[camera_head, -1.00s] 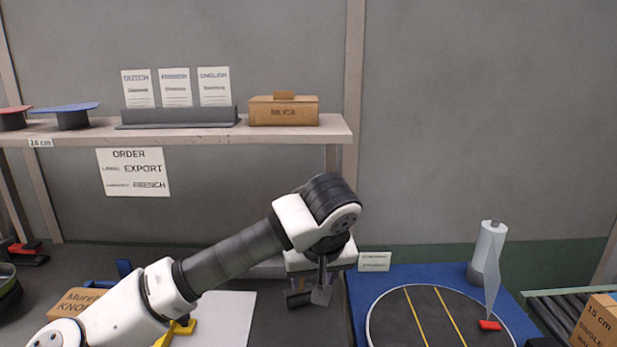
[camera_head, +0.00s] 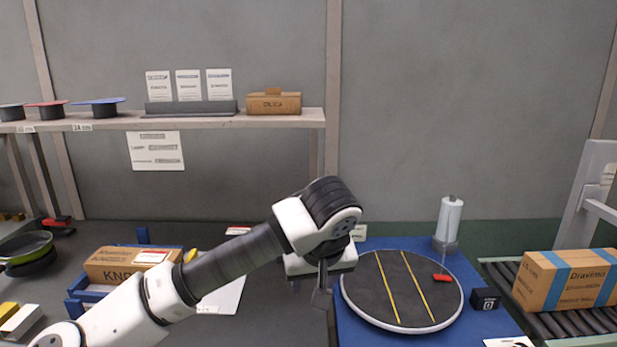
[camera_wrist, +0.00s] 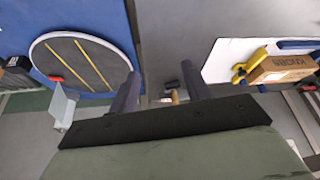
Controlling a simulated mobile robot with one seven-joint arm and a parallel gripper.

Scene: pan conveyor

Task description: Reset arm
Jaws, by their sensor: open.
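My gripper (camera_head: 322,292) hangs at the end of my bent arm, over the gap between the grey bench and the blue table in the head view. In the wrist view my gripper (camera_wrist: 160,95) has its two dark fingers apart with nothing held between them. Small dark and tan items lie farther off, seen between the fingers, too small to make out. The fingertips are partly hard to see in the head view.
A round turntable (camera_head: 372,300) with yellow lines sits on the blue table (camera_head: 352,335). A taped carton (camera_head: 567,285) stands on the roller conveyor (camera_head: 505,280) at right. A shelf (camera_head: 280,119) spans the back left. A KNOBS box (camera_head: 125,265) sits behind my forearm. A dark pan (camera_head: 30,262) is far left.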

